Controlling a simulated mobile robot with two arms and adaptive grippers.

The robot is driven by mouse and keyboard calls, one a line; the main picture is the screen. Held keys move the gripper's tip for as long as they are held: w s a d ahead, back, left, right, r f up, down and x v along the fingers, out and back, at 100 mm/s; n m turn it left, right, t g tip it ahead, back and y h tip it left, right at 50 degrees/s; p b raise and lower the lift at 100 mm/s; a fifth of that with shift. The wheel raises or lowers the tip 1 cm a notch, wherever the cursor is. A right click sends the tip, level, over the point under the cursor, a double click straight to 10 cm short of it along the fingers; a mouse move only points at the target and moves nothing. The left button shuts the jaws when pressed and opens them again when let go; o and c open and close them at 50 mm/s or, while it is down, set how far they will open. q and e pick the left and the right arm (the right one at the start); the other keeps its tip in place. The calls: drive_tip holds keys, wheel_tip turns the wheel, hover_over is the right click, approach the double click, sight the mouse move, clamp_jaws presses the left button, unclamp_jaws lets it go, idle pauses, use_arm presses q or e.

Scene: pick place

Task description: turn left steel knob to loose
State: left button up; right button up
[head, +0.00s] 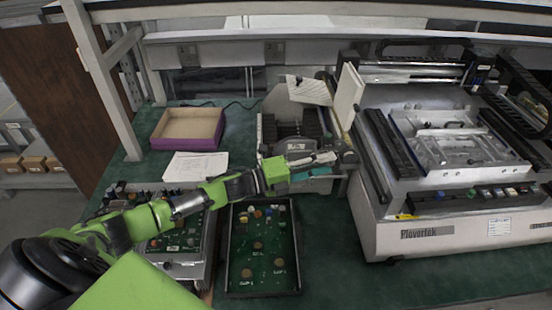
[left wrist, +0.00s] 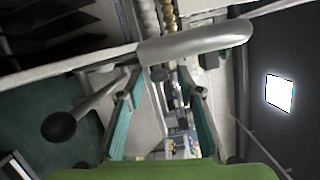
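My left gripper (head: 318,166) reaches right across the bench, in front of the grey device (head: 290,125) with a raised white panel. In the left wrist view its teal-padded fingers (left wrist: 163,85) stand apart, with no object gripped. A rounded steel bar-shaped handle (left wrist: 195,42), likely the left steel knob, lies across the view by the fingertips. I cannot tell whether the fingers touch it. A lever with a black ball end (left wrist: 60,127) shows beside the fingers. In the head view the steel handle cannot be told apart from the gripper. My right gripper is not in view.
The large Plovertek machine (head: 420,235) stands close to the right of the gripper. Circuit boards in a frame (head: 230,270) lie below the arm. A purple-sided tray (head: 160,144) and paper (head: 195,166) lie at left. The green mat (head: 325,265) is clear in front.

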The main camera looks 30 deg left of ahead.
use_arm(q)
drive_tip(key=s+a+r+g+y+p, duration=0.1)
drive_tip(key=s+a+r+g+p, duration=0.1)
drive_tip(key=s+a, duration=0.7)
drive_tip(key=shift+s+r+m+y+p, duration=0.5)
drive_tip(key=shift+r+p, duration=0.35)
drive_tip(key=shift+p, duration=0.5)
